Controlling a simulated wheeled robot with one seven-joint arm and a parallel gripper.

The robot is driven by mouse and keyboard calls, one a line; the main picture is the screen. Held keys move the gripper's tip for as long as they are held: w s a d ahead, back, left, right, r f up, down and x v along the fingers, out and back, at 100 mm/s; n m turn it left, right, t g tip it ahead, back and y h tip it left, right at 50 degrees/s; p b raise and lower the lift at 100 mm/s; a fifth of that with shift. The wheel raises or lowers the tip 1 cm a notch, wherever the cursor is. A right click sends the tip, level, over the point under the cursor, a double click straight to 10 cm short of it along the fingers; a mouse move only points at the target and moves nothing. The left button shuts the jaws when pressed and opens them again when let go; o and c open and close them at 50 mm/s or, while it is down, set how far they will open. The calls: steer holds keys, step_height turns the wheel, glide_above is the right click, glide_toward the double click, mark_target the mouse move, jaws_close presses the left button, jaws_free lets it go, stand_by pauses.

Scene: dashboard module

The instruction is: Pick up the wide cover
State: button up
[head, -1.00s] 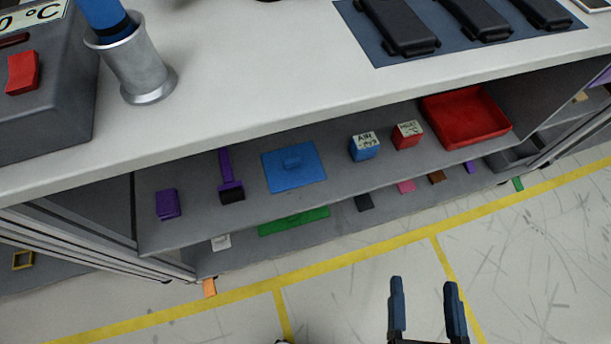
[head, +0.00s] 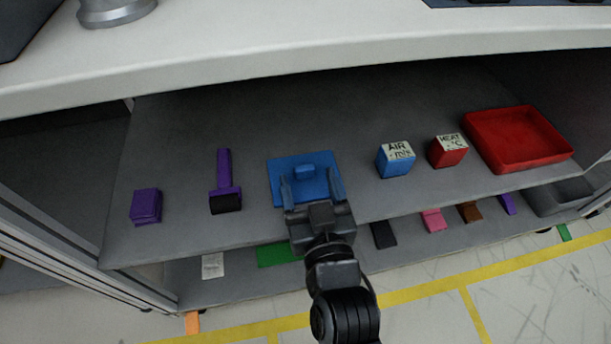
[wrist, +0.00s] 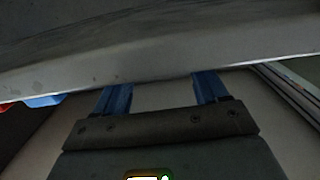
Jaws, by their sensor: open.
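A flat blue plate with a raised grip in its middle, which looks like the wide cover (head: 283,166), lies on the upper shelf under the worktop. My gripper (head: 312,184) is open and overlaps the front part of this plate in the head view. Its two blue fingers appear to either side of the raised grip. I cannot tell its height above the plate or whether it touches. In the wrist view the open fingers of my gripper (wrist: 162,88) show with nothing visible between them, and the blue plate cannot be made out.
On the shelf (head: 180,150) stand a purple block (head: 146,206), a purple roller-like tool (head: 224,180), a blue box (head: 396,160), a red box (head: 447,151) and a red tray (head: 519,140). The worktop edge (head: 300,70) overhangs it. A green plate (head: 279,255) lies below.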

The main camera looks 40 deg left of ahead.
mark_target(306, 171)
steer(key=x, duration=0.2)
steer(key=f+b+x, duration=0.1)
steer(key=shift+w+a, duration=0.25)
steer(key=shift+w, duration=0.05)
steer(key=shift+w+a, duration=0.35)
steer(key=shift+c, duration=0.3)
steer(key=c, duration=1)
steer(key=shift+r, duration=0.1)
